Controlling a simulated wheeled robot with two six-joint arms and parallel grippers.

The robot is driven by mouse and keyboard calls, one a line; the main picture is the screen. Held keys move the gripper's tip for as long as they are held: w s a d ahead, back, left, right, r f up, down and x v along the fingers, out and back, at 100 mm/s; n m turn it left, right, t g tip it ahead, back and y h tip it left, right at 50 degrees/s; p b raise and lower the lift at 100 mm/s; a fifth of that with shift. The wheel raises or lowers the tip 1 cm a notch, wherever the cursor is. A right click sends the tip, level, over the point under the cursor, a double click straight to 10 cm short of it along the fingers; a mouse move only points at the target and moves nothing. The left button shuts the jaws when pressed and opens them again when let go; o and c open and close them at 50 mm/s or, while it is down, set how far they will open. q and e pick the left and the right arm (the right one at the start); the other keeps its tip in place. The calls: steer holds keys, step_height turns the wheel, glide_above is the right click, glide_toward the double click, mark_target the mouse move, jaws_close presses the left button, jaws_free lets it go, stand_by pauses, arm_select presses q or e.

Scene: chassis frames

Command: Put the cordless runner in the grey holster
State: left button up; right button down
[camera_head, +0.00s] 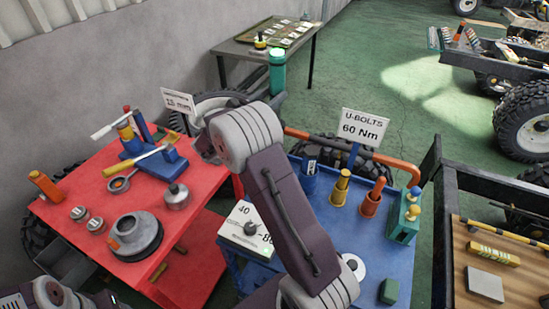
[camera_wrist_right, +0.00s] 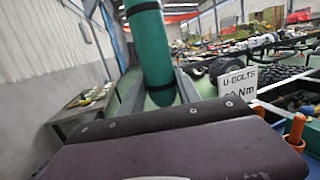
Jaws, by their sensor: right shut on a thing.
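The green cylinder (camera_head: 277,72), which I take for the cordless runner, stands upright with a bright teal top. The gripper's dark fingers show on either side of the cylinder in the wrist view (camera_wrist_right: 158,92). I cannot pick out the grey holster. Part of my left arm shows at the lower left; its gripper is out of view.
The red table (camera_head: 75,225) holds a blue rack (camera_head: 160,165), tins and a grey hub (camera_head: 135,236). The blue table (camera_head: 340,222) carries upright sockets, an orange bar (camera_head: 350,152) and a U-BOLTS sign (camera_head: 360,128). A grey side table (camera_head: 238,47) stands against the back wall.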

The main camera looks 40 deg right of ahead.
steer(key=f, duration=1.5)
steer(key=shift+w, duration=0.2)
steer(key=shift+s+f, duration=0.1)
steer(key=c, duration=0.8)
jaws_free()
steer(key=shift+f, duration=0.1)
steer(key=shift+c, duration=0.2)
